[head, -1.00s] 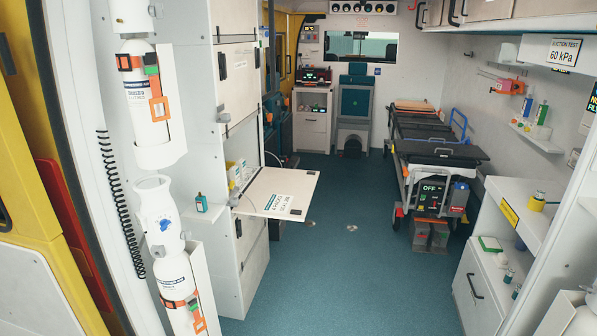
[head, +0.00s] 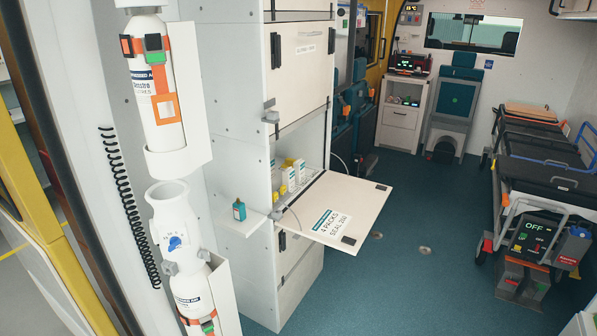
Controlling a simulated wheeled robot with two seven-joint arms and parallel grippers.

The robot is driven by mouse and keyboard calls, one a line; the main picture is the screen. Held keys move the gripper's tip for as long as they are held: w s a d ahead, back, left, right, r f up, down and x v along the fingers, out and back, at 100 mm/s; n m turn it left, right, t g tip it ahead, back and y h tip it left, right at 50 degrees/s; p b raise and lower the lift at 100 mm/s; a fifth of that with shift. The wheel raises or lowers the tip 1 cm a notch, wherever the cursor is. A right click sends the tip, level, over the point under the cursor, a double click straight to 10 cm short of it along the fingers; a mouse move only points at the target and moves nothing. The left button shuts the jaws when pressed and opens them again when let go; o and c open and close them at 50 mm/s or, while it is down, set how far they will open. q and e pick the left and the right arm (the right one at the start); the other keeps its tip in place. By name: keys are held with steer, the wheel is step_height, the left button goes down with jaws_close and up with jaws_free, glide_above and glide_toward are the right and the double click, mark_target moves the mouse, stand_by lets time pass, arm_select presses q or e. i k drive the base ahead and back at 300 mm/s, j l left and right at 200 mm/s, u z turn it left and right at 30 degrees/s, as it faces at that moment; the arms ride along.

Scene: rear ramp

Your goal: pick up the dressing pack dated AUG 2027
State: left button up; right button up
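Small white packs with yellow parts (head: 289,177) stand inside an open compartment of the white cabinet at the left. Their dates are too small to read, so I cannot tell which is dated AUG 2027. The compartment's flap (head: 345,207) is folded down level, with a label that appears to read "4 PACKS" and a "SEAL" number. Neither of my grippers is in view.
A small teal bottle (head: 239,209) stands on a ledge left of the flap. Gas cylinders (head: 156,95) are on the near left wall. A stretcher (head: 540,165) stands at the right. The blue floor (head: 410,270) between is clear.

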mark_target(300, 165)
steer(key=i+l+u, duration=0.1)
steer(key=u, duration=0.95)
steer(key=i+l+u, duration=0.1)
steer(key=l+u, duration=0.3)
steer(key=l, duration=0.15)
steer(key=l+u, duration=0.4)
steer(key=l, duration=0.15)
steer(key=l+u, duration=0.4)
steer(key=l, duration=0.7)
steer(key=k+l+u, duration=0.1)
steer(key=l, duration=0.4)
steer(key=k+l, duration=0.1)
steer(key=l, duration=0.95)
steer(key=k+l+u, duration=0.1)
steer(key=l, duration=0.4)
